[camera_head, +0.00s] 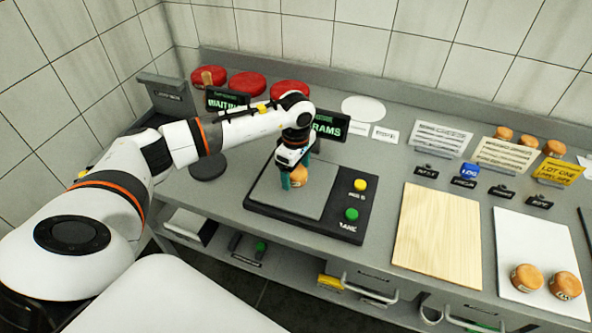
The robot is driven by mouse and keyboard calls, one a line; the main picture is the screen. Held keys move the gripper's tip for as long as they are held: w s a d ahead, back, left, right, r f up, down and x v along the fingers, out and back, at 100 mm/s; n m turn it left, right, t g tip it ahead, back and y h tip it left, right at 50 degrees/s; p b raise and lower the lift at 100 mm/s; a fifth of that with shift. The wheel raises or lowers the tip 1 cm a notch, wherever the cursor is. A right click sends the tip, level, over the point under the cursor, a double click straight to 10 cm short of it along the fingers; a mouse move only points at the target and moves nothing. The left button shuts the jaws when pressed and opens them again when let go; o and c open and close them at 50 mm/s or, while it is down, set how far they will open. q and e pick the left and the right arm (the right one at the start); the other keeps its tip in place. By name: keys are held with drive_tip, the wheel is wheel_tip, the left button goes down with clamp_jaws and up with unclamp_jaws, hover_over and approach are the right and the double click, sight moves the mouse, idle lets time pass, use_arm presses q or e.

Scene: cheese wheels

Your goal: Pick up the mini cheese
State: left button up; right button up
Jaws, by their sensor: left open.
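A mini cheese (299,176), a small orange wheel, sits on the grey plate of the scale (257,189). My left gripper (292,178) points down at this cheese, with its teal fingers around or close beside it. The jaws are open, and part of the cheese is hidden behind them. Two more mini cheeses (527,278) (565,285) lie on the white board (509,237) at the right. Several more orange wheels (554,147) stand at the back right. My right gripper does not show.
The scale has a yellow button (360,185) and a green button (351,214). A bare wooden board (424,229) lies right of it. Red wheels (246,84), dark display signs (331,123) and label cards (440,138) line the back. A dark round disc (208,166) lies left of the scale.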

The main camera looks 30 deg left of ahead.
use_arm(q)
drive_tip(key=shift+f, duration=0.25)
drive_tip(key=c, duration=1.1)
drive_tip(key=shift+r, duration=0.1)
